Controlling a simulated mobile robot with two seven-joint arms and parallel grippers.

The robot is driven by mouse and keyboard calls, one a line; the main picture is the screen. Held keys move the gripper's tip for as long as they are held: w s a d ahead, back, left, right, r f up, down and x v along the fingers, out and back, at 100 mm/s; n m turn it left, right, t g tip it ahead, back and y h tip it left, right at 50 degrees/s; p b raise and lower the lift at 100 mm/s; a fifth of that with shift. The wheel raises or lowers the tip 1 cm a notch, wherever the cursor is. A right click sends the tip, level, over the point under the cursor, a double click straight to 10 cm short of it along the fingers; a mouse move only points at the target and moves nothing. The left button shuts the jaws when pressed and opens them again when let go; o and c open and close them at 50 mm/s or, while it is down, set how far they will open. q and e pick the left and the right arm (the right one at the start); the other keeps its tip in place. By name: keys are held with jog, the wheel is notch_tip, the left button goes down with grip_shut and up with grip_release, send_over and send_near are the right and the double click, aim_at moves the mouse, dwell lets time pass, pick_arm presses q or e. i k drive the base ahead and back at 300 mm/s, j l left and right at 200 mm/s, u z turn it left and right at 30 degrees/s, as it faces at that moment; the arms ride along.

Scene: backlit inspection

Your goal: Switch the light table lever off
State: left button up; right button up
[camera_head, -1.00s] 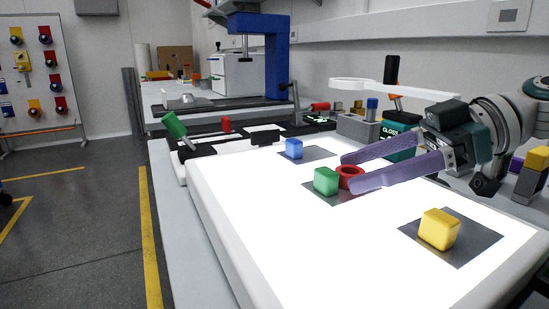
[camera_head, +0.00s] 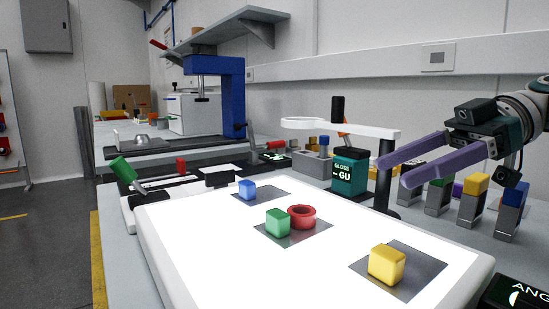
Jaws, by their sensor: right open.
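The light table (camera_head: 190,260) glows bright white. At its back left corner, a lever with a green handle (camera_head: 123,169) tilts up to the left on a short metal stem. A smaller red handle (camera_head: 181,165) stands behind it; I cannot tell for sure which lever belongs to the light table. My right gripper (camera_head: 392,172) has purple fingers, open with nothing between them. It hovers above the right side of the table, pointing left, far from the green handle. My left gripper is not in view.
A blue block (camera_head: 247,190), a green block (camera_head: 277,222), a red ring (camera_head: 302,216) and a yellow block (camera_head: 387,265) sit on grey plates on the table. A ring-headed stand (camera_head: 345,130) and a teal gloss meter (camera_head: 350,172) stand behind. Coloured-top blocks (camera_head: 473,200) line the right.

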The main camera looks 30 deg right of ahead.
aim_at(119, 166)
jog(key=k, duration=1)
